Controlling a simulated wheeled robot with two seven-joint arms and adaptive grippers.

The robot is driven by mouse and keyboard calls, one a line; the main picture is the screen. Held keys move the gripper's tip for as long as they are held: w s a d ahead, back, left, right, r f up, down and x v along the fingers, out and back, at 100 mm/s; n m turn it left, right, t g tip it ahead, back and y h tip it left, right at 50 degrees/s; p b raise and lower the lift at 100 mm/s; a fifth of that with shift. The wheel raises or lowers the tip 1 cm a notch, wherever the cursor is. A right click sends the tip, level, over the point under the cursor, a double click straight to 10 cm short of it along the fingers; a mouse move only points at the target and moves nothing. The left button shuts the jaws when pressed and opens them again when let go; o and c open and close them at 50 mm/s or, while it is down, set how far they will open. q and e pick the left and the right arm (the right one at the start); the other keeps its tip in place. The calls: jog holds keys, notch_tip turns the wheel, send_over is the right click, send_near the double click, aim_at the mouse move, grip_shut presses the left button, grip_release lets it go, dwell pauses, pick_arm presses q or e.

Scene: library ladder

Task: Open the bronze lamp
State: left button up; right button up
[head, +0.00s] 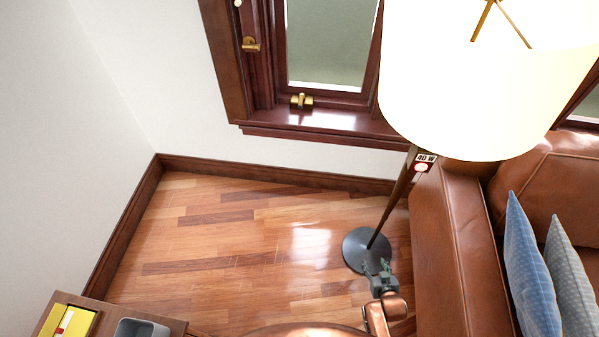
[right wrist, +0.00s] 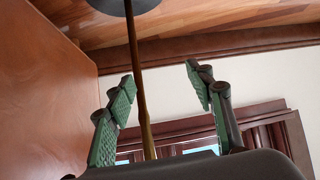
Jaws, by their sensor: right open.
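The floor lamp has a large, bright white shade (head: 480,85), a thin brown-bronze pole (head: 396,200) and a round dark base (head: 355,250) on the floor. A small "40 W" tag (head: 425,160) hangs below the shade. My right gripper (head: 376,267) is open and appears over the base's near edge in the head view. In the right wrist view, the pole (right wrist: 140,85) passes between the open green-padded fingers of my right gripper (right wrist: 160,84), nearer the left finger. I cannot tell whether they touch. My left gripper is not in view.
A brown leather sofa (head: 442,255) with blue cushions (head: 530,265) stands close on the right. A dark wood window (head: 330,100) is behind. A wooden surface at bottom left holds a yellow item (head: 85,318) and a grey container (head: 140,329). The floor (head: 230,240) left of the lamp is clear.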

jog(key=w+d+r+t+h+b, duration=0.1)
jog(key=w+d+r+t+b, duration=0.25)
jog(key=w+r, duration=0.6)
pick_arm(q)
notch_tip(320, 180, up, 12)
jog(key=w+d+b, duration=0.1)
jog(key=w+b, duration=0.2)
jog(key=b, duration=0.4)
pick_arm(e)
jog(key=m+t+h, duration=0.2)
jog(key=t, duration=0.2)
send_near(402, 190)
jog(key=x, duration=0.5)
jog(key=shift+a+f, duration=0.1)
jog(key=shift+f, duration=0.05)
jog(key=b+x, duration=0.2)
jog(key=x, duration=0.4)
jog(key=shift+w+b, duration=0.35)
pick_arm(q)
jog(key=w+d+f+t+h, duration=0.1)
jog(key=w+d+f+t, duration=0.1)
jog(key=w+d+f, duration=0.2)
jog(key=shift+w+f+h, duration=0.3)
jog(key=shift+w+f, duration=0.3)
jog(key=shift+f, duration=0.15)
pick_arm(e)
jog(key=shift+w+d, duration=0.25)
jog(key=shift+d, duration=0.05)
jog(key=shift+c, duration=0.3)
grip_shut()
